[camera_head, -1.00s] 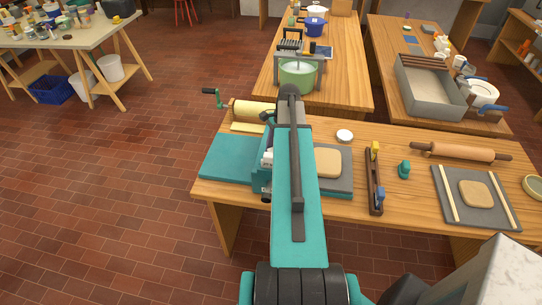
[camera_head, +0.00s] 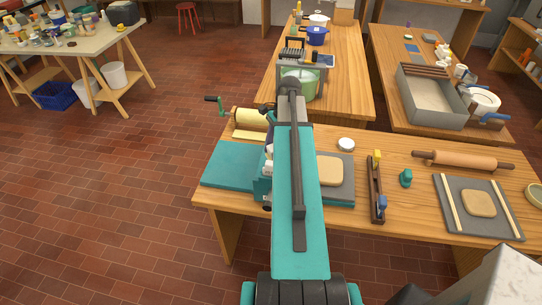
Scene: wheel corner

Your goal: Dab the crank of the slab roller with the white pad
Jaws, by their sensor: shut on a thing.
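The crank (camera_head: 218,106) has a green arm and a black handle. It sticks out left of the cream roller (camera_head: 251,118) of the slab roller, at the back left of the near table. A teal flat bed (camera_head: 231,165) lies in front of it. My arm runs up the middle of the view and covers what is behind it. My gripper is hidden by the arm, so its jaws and anything in them cannot be seen. A small white round thing (camera_head: 346,144) lies on the table right of the arm; I cannot tell if it is the pad.
The near table (camera_head: 410,211) also holds a wooden rolling pin (camera_head: 463,159), a grey board (camera_head: 451,222) with a clay slab, and a small teal object (camera_head: 406,178). A second table (camera_head: 345,65) with pots stands behind. The tiled floor (camera_head: 110,210) at left is clear.

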